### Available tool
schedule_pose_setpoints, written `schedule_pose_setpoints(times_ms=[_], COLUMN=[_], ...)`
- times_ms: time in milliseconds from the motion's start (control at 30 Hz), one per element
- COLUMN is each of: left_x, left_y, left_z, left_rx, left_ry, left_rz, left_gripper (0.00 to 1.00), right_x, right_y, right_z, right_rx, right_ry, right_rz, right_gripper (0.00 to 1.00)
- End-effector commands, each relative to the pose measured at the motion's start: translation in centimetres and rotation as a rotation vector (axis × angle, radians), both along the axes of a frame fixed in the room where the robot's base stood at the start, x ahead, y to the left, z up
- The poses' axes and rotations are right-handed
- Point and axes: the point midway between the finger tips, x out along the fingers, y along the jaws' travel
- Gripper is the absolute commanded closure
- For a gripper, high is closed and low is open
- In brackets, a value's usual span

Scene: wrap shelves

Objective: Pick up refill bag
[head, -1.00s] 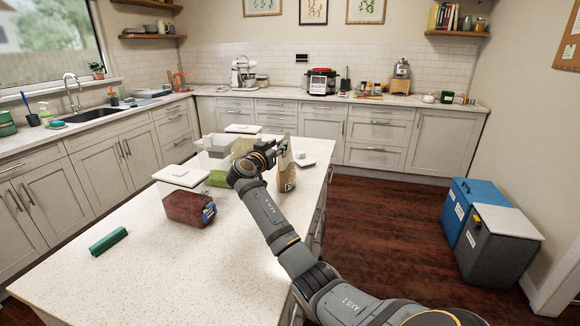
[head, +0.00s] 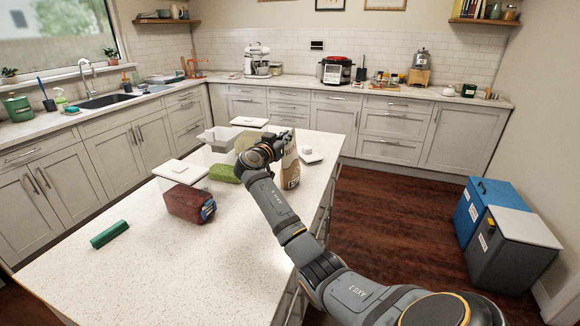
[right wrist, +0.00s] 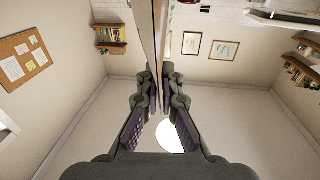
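The refill bag (head: 291,168), brown with a pale label, stands upright near the right edge of the white island. My right gripper (head: 281,144) is at the left side of its upper part, and part of the bag is hidden behind it. In the right wrist view, the fingers (right wrist: 159,82) are close together on either side of the bag (right wrist: 157,35), seen edge-on as a thin sheet. They look shut on it. I cannot tell whether the bag's bottom touches the countertop. My left gripper is not in view.
On the island (head: 170,265) are a dark red package (head: 185,203), a green roll (head: 109,234), a green bag (head: 224,174), a grey bin (head: 218,139) and a white-lidded container (head: 181,170). A small white item (head: 311,155) lies right of the bag. The island's front is clear.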

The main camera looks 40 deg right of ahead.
Motion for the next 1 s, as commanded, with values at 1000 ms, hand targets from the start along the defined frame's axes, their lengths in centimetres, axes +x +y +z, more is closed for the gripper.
schedule_pose_setpoints(times_ms=[1000], left_x=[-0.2], left_y=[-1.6], left_z=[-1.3], left_rx=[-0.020], left_ry=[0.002], left_rz=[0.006], left_gripper=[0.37], right_x=[0.0], right_y=[0.0], right_z=[6.6], right_rx=[0.001], right_ry=[-0.009], right_rz=[0.000], right_gripper=[1.00])
